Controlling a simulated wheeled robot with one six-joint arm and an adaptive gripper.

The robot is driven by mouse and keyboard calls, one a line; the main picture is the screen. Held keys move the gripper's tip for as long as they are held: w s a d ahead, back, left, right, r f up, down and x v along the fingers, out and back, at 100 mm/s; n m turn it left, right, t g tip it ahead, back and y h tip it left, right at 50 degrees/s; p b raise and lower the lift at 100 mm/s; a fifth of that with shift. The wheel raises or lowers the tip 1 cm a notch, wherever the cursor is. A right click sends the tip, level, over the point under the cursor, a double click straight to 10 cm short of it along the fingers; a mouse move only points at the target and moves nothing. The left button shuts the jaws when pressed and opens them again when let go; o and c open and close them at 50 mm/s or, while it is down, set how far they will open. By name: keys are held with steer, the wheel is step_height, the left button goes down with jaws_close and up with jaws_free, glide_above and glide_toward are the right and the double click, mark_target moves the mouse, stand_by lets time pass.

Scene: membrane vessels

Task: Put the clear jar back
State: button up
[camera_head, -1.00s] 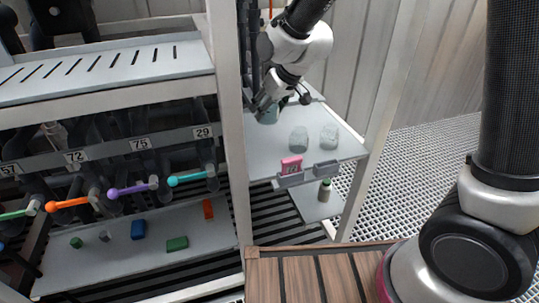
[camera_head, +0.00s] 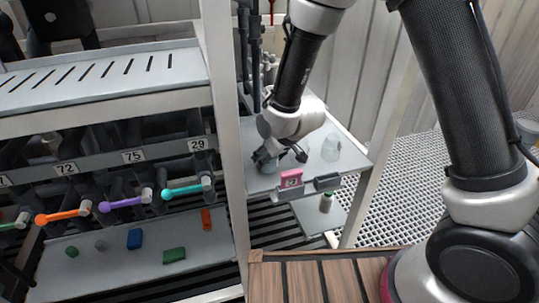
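My gripper (camera_head: 268,160) is low over the grey shelf board (camera_head: 336,173), in its left part. A pale greenish clear jar (camera_head: 267,167) shows under the dark fingers, which appear closed around it. The fingers hide much of it, and I cannot tell whether its base touches the board. A third pale jar (camera_head: 304,145) is mostly hidden behind my gripper.
A pink label block (camera_head: 291,178) and grey holders (camera_head: 327,182) line the shelf's front edge. White posts (camera_head: 222,130) flank the shelf. Coloured valve handles (camera_head: 187,190) are at left.

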steer(key=shift+f, duration=0.1)
steer(key=o, duration=1.2)
steer(key=shift+r, duration=0.3)
steer(key=v, duration=0.7)
